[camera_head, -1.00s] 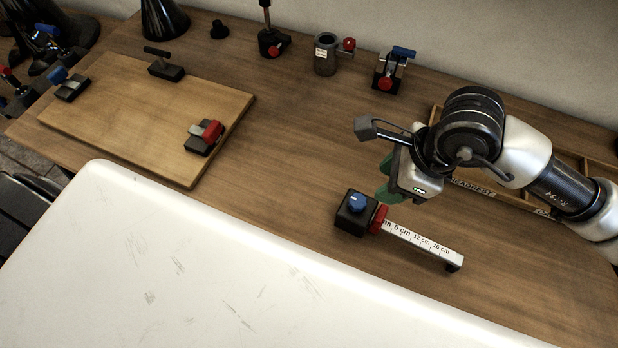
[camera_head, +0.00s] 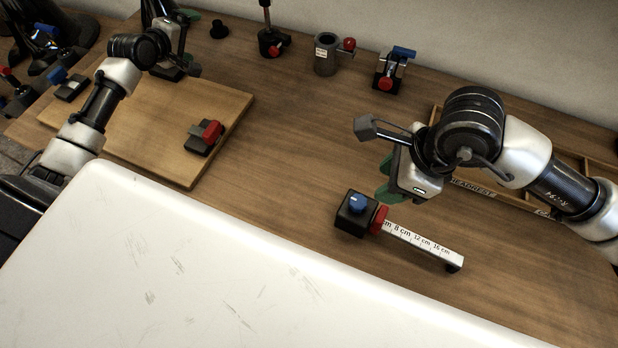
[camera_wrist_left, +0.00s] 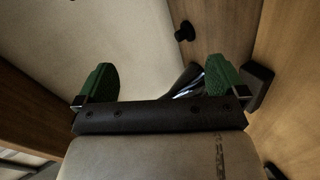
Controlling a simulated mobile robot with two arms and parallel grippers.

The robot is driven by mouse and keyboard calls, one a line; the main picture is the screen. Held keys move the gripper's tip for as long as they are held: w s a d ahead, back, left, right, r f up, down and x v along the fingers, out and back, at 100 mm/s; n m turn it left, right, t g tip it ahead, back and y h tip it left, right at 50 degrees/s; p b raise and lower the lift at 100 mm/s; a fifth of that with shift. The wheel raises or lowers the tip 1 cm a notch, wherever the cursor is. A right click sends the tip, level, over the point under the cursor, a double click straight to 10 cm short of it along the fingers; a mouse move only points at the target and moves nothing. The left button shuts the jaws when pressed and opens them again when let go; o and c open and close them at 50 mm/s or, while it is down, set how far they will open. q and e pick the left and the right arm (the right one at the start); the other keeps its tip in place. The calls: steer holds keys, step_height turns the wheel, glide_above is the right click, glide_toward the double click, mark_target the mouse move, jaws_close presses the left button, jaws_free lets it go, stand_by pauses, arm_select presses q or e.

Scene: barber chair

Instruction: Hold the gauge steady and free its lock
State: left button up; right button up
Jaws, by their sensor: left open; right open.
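The gauge lies on the wooden bench: a black block (camera_head: 352,222) with a blue knob (camera_head: 357,203) on top, a red collar (camera_head: 379,220) and a white ruler arm (camera_head: 420,241) marked in cm. My right gripper (camera_head: 386,179) is open and empty, above and behind the collar, apart from the gauge. My left gripper (camera_head: 185,18) is at the back left of the bench, far from the gauge. In the left wrist view its green fingers (camera_wrist_left: 160,78) are wide apart with nothing held between them.
A wooden board (camera_head: 150,135) with a red-handled clamp (camera_head: 204,137) lies at left. A grey cup (camera_head: 326,55) and a blue-handled clamp (camera_head: 394,70) stand at the back. A white scratched surface (camera_head: 180,260) fills the front. The bench middle is clear.

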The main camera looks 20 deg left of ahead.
mark_target(353, 212)
arm_select(q)
steer(key=s+d+f+g+h, duration=0.3)
steer(key=d, duration=0.7)
steer(key=s+d+f+g+h, duration=0.2)
steer(key=s+d+g+h, duration=0.1)
steer(key=d, duration=0.8)
steer(key=s+d+f+m+g+h, duration=0.1)
steer(key=s+d+f+g+h, duration=0.2)
steer(key=d, duration=0.8)
steer(key=shift+s+f+h, duration=0.3)
steer(key=shift+s+h, duration=0.15)
steer(key=shift+h, duration=0.65)
steer(key=s+d+g, duration=0.1)
steer(key=s+d, duration=0.1)
steer(key=s, duration=0.1)
steer(key=s+d+n+g+h, duration=0.1)
steer(key=s+d+g, duration=0.1)
steer(key=s+d, duration=0.1)
steer(key=s+d+f+n+g+h, duration=0.1)
steer(key=s+d+g, duration=0.1)
steer(key=s, duration=0.1)
steer(key=shift+s+d, duration=0.1)
steer(key=shift+d, duration=0.05)
steer(key=shift+s+d+f+h, duration=0.1)
steer(key=shift+d+f+h, duration=0.05)
steer(key=shift+d+h, duration=0.2)
steer(key=x, duration=1)
steer(key=shift+a+f, duration=0.1)
steer(key=shift+f, duration=0.05)
steer(key=c, duration=1.3)
